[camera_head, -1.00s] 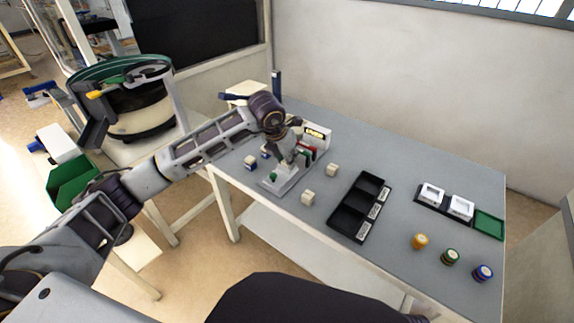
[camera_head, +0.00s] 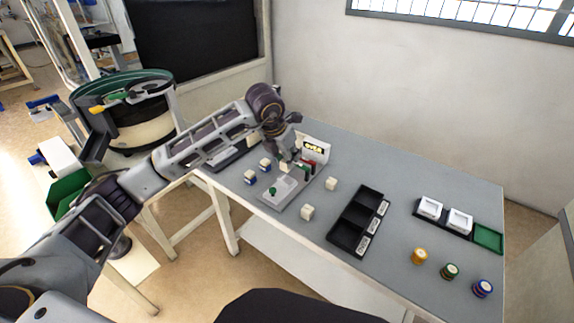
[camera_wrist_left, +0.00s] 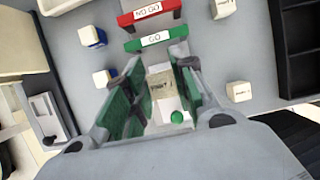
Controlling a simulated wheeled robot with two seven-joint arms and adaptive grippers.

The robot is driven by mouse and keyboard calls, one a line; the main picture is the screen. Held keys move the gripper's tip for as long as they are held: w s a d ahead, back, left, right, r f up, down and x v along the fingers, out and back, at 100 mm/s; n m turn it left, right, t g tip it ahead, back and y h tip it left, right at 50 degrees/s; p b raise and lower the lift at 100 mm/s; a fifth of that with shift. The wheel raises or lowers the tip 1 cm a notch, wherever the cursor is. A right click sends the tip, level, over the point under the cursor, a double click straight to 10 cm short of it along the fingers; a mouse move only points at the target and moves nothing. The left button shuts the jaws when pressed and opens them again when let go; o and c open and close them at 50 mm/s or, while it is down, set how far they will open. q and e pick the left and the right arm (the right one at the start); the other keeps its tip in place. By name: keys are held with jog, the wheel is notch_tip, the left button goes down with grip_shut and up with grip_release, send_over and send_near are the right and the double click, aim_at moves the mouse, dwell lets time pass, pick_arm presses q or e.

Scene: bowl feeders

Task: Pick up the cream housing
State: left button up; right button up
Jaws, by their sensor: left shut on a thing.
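My left gripper (camera_head: 287,165) is over the grey fixture plate (camera_head: 280,195) on the table. In the left wrist view the left gripper (camera_wrist_left: 158,88) has its green-padded fingers on either side of a cream housing (camera_wrist_left: 160,84) with dark lettering on top. The gripper is shut on this housing. The housing also shows small between the fingers in the head view (camera_head: 285,168). Two other cream housings (camera_head: 307,213) (camera_head: 331,184) stand loose right of the fixture. My right gripper is not in view.
A red NO GO gauge (camera_wrist_left: 150,12) and a green GO gauge (camera_wrist_left: 155,38) stand beyond the fingers. A display (camera_head: 315,149) is behind the fixture. Cream-and-blue parts (camera_head: 250,177) stand left. A black tray (camera_head: 346,238) lies right.

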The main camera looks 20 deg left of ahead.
pick_arm(q)
notch_tip(320, 180, up, 4)
jog(key=shift+f, duration=0.15)
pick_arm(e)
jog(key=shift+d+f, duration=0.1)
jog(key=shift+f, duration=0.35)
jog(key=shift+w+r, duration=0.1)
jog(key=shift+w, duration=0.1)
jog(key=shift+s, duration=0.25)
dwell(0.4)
pick_arm(q)
jog(key=shift+d, duration=0.1)
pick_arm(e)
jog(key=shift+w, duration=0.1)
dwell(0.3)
